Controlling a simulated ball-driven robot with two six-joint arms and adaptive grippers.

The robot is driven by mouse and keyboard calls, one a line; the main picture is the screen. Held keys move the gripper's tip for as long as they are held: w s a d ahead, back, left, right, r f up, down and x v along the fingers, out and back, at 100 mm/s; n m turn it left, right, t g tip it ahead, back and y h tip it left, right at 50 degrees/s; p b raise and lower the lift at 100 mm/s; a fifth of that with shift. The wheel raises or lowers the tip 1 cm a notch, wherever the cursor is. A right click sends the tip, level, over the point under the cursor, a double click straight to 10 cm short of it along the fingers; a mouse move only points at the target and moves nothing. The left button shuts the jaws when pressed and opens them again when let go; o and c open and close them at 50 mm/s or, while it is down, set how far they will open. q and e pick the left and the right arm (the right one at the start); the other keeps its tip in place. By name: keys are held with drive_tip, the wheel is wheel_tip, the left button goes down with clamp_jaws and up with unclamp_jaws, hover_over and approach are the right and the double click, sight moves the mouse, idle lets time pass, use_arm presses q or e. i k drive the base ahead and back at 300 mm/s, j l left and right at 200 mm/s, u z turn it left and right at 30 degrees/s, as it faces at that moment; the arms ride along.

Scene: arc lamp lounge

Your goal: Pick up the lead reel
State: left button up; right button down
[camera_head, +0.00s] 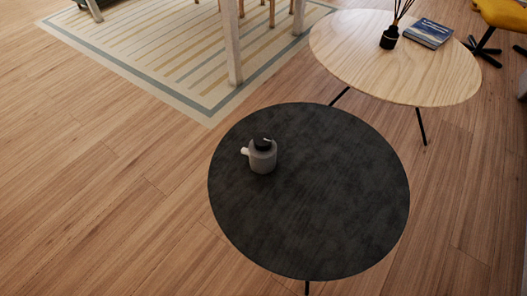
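A small light grey, rounded object (262,158) with a black top and a pale knob jutting out to its left stands on the round dark table (330,215). It sits on the upper left part of the tabletop. It is the only thing on this table. It may be the lead reel, but it looks more like a small pot or dispenser, and I cannot tell for sure. Nothing touches it except the tabletop. Neither of my grippers shows in the head view.
A light wooden oval table (375,65) stands behind at the right, with a dark reed diffuser (390,37) and a blue book (428,33). A striped rug (185,50) with furniture legs lies at the upper left. Wooden floor (100,200) is clear at left.

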sight(262, 163)
drive_tip(key=k+u, duration=0.3)
drive_tip(key=k+j+u, duration=0.15)
drive_tip(key=k+u, duration=0.15)
drive_tip(key=l+u, duration=0.3)
drive_tip(key=l, duration=0.15)
drive_tip(key=k+l+u, duration=0.15)
drive_tip(key=l+u, duration=0.2)
drive_tip(key=k+l+u, duration=0.3)
drive_tip(key=i+l, duration=0.1)
drive_tip(key=l, duration=0.05)
